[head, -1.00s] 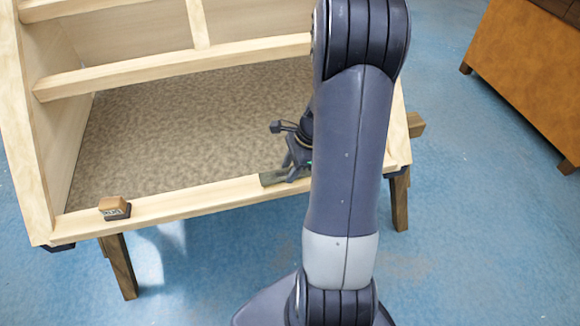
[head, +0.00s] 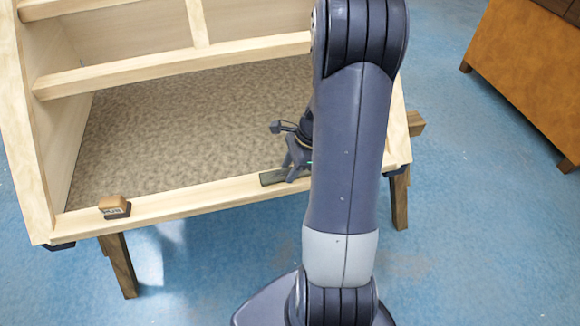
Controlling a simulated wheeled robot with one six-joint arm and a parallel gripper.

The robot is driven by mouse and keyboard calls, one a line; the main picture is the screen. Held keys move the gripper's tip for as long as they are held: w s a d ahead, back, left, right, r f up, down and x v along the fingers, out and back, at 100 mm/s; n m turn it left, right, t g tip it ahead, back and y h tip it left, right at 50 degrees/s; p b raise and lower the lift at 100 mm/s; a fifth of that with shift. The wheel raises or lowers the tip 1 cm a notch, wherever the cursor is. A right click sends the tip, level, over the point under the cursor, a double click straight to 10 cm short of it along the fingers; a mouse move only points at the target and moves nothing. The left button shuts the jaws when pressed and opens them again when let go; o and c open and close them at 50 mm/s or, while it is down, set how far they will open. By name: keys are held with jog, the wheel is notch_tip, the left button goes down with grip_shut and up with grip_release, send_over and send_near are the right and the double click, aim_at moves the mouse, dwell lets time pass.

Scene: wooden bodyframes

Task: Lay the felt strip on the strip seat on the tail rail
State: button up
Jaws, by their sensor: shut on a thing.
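The tail rail (head: 200,203) is the pale wooden bar along the front edge of the bodyframe. A dark green-grey felt strip (head: 271,178) lies along the rail's top, right of the middle. Only its left end shows clearly. My gripper (head: 297,172) is at the strip, pointing down, and is shut on it. My arm hides the strip's right part and much of the gripper. I cannot make out the strip seat apart from the strip, nor whether the strip fully touches the rail.
A small block with a brown top and dark base (head: 115,207) sits on the rail's left part. The frame's patterned floor panel (head: 180,130) is bare behind the rail. Wooden trestle legs (head: 120,265) stand below. An orange-brown cabinet (head: 525,75) stands at the upper right.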

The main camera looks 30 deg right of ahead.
jog(key=o, duration=1)
jog(key=shift+o, duration=0.2)
jog(key=p+v, duration=0.1)
jog(key=v, duration=0.9)
jog(key=shift+d+r+p, duration=0.2)
jog(key=shift+r+p, duration=0.1)
jog(key=shift+r, duration=0.05)
jog(key=shift+s+f, duration=0.1)
jog(key=b+x, duration=0.1)
jog(key=x, duration=0.9)
jog(key=shift+a+f+b, duration=0.2)
jog(key=shift+f+b, duration=0.1)
jog(key=shift+b, duration=0.05)
jog(key=shift+r, duration=0.3)
jog(key=shift+f, duration=0.1)
